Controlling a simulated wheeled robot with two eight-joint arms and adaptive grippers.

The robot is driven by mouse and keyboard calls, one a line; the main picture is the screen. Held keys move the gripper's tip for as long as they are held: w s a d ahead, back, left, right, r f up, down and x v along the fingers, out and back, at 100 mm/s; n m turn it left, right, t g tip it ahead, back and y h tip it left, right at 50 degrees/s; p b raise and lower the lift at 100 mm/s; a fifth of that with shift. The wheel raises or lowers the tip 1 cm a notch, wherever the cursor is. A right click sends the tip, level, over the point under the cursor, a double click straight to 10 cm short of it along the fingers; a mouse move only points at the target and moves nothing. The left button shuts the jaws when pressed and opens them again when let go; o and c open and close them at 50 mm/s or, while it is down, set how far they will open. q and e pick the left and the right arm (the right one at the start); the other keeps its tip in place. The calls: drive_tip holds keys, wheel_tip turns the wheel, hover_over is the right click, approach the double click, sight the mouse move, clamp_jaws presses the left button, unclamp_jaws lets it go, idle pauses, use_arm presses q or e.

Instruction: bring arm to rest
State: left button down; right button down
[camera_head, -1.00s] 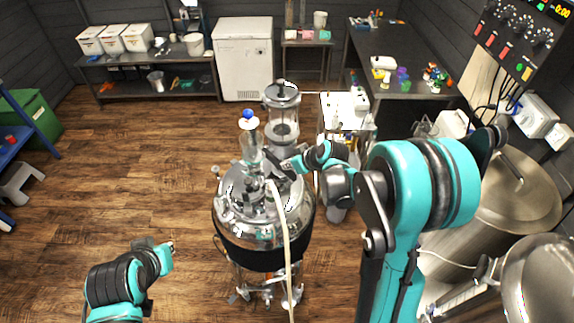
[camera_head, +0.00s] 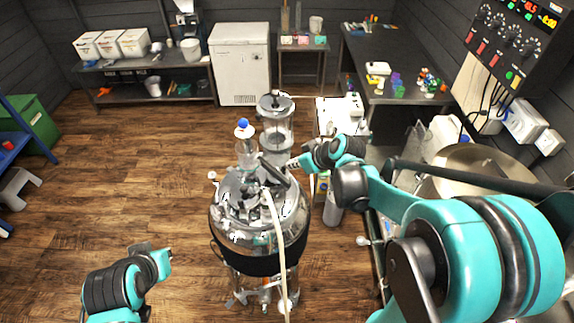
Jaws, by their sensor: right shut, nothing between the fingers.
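My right arm comes in from the right, with its large teal elbow low in the picture. My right gripper (camera_head: 289,165) is shut and empty, over the right side of the steel vessel's lid (camera_head: 232,208). From this angle I cannot tell whether it touches the fittings there. My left arm is at the lower left, over the floor. My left gripper (camera_head: 160,258) is small and partly hidden by its own wrist, and its jaws are unclear.
A pale hose (camera_head: 276,232) runs down the vessel's front. A glass flask with a blue top (camera_head: 243,130) and a glass cylinder (camera_head: 277,125) rise behind the lid. A steel tank (camera_head: 470,165) and control panel (camera_head: 515,40) are at the right. The wooden floor at left is open.

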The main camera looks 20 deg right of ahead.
drive_tip(key=s+a+f+m+h+b, duration=0.1)
drive_tip(key=s+f+m+h+b, duration=0.2)
drive_tip(key=s+f+b, duration=1.7)
wheel_tip(320, 180, down, 3)
drive_tip(key=m+b, duration=0.2)
drive_tip(key=b, duration=0.4)
drive_tip(key=shift+s+a+r+h, duration=0.15)
drive_tip(key=shift+s+a+h, duration=0.1)
drive_tip(key=shift+h, duration=0.05)
